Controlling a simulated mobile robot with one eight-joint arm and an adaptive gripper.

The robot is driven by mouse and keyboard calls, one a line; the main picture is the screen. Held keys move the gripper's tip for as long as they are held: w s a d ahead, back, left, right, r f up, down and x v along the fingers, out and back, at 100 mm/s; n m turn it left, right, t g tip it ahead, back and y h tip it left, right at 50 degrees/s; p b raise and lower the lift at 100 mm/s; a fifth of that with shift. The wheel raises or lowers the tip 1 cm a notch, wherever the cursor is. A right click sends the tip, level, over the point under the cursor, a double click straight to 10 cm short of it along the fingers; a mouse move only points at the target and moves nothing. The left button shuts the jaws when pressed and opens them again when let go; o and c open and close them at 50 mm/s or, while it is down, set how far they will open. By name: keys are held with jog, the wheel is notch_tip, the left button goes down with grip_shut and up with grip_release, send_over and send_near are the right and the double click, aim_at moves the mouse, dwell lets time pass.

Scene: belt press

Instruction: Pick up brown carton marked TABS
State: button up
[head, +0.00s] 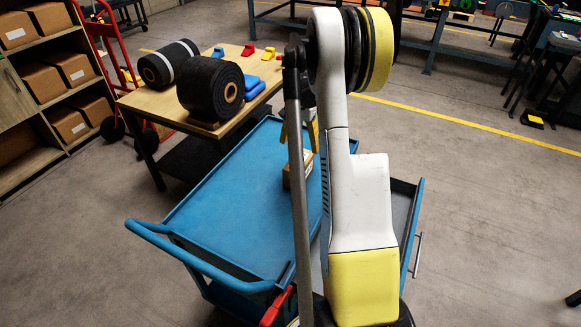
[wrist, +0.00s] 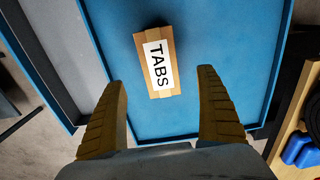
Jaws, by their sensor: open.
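The brown carton marked TABS (wrist: 172,48) lies on the blue top of a cart (wrist: 215,35), with its white label facing up in the wrist view. In the head view the carton (head: 287,178) is mostly hidden behind my arm. My gripper (wrist: 163,100) is open and empty, with its two ridged fingers wide apart. The carton is ahead of the fingertips, roughly centred between them and not touching either. In the head view only part of my gripper (head: 296,135) shows beside the arm, above the cart.
The cart has a raised rim, a blue handle (head: 190,257) and an open drawer (head: 404,200) at right. A wooden table (head: 135,101) behind it holds black rolls (head: 205,88) and blue items (head: 252,85). Shelves with boxes stand at left. The cart top around the carton is clear.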

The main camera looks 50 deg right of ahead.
aim_at(299, 160)
notch_tip(299, 160, down, 9)
jog(key=b, duration=0.3)
jog(key=shift+a+r, duration=0.1)
jog(key=shift+r, duration=0.15)
jog(key=c, duration=1.5)
